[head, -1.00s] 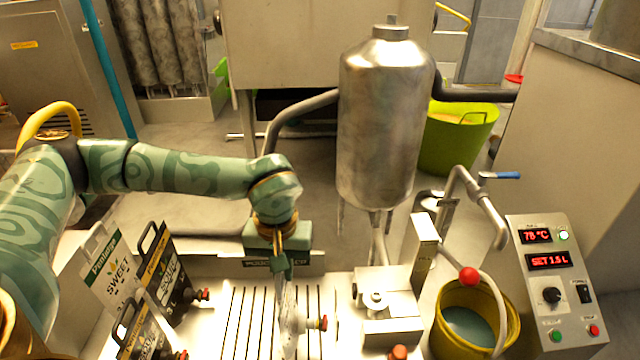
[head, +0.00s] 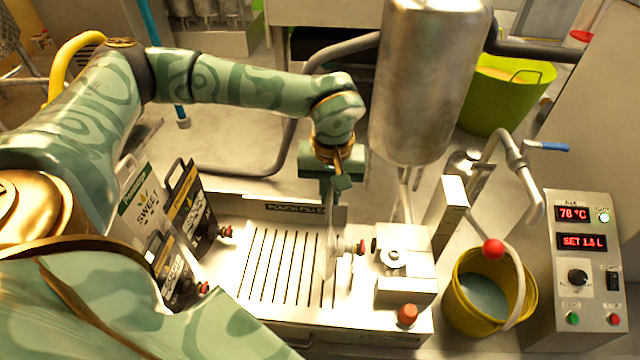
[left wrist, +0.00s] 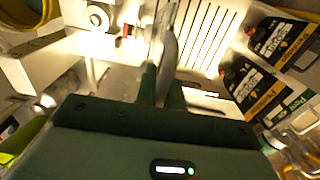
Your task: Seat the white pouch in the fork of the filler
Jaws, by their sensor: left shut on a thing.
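My left gripper (head: 337,188) points down and is shut on the top of the white pouch (head: 334,243). The pouch hangs upright and edge-on over the right end of the slotted tray; whether its bottom touches the tray I cannot tell. Its red-capped spout (head: 359,247) faces right, close to the filler's steel block (head: 405,238). The fork is not clearly distinguishable, and I cannot tell whether the spout touches it. In the left wrist view, the pouch (left wrist: 170,48) runs away from the gripper (left wrist: 163,85), with the filler block (left wrist: 88,18) left of it. My right gripper is not in view.
Several printed pouches (head: 192,210) stand left of the slotted tray (head: 275,262). A steel tank (head: 425,90) hangs behind the filler. A yellow bucket (head: 467,310), a red-ball lever (head: 493,249) and a control panel (head: 583,265) are on the right.

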